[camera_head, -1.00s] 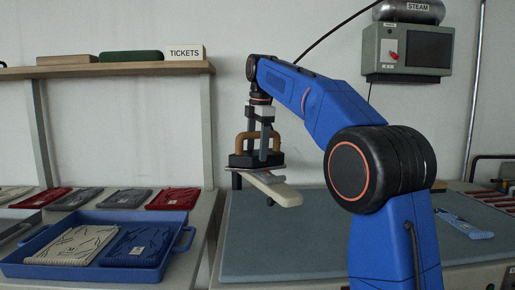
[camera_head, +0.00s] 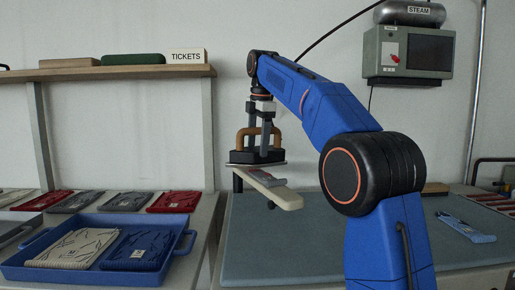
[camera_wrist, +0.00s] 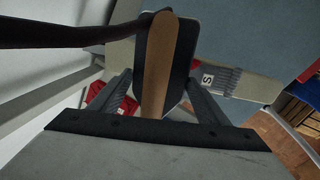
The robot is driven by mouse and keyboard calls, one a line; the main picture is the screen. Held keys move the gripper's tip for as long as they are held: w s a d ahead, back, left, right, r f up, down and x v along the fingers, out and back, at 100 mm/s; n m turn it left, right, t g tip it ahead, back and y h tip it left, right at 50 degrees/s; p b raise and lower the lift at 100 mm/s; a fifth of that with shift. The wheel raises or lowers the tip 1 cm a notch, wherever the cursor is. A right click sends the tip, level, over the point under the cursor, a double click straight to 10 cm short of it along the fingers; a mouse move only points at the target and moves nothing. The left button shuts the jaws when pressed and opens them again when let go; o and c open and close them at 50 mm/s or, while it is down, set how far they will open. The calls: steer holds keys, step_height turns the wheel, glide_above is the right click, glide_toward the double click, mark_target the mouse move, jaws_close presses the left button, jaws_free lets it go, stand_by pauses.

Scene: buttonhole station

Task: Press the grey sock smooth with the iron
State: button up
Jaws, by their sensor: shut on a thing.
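My gripper (camera_head: 259,140) is shut on the brown handle (camera_wrist: 160,58) of the iron (camera_head: 250,158). The iron has a dark body and a thin pale soleplate, held roughly level over the far left part of a narrow cream pressing board (camera_head: 286,197). The grey sock (camera_head: 268,178) lies on that board, partly hidden under the iron. In the wrist view, part of the sock (camera_wrist: 226,80) with a pale "S" label shows to the right of the iron (camera_wrist: 181,62). Whether the soleplate touches the sock is hard to tell.
A blue tray (camera_head: 182,252) with a cream and a dark blue folded item stands at the left. Red and grey folded items (camera_head: 175,201) lie behind it. A shelf (camera_head: 120,73) hangs above. The blue-grey table top (camera_head: 270,258) before the board is clear.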

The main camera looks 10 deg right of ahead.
mark_target(258, 131)
steer(key=shift+r, duration=1.9)
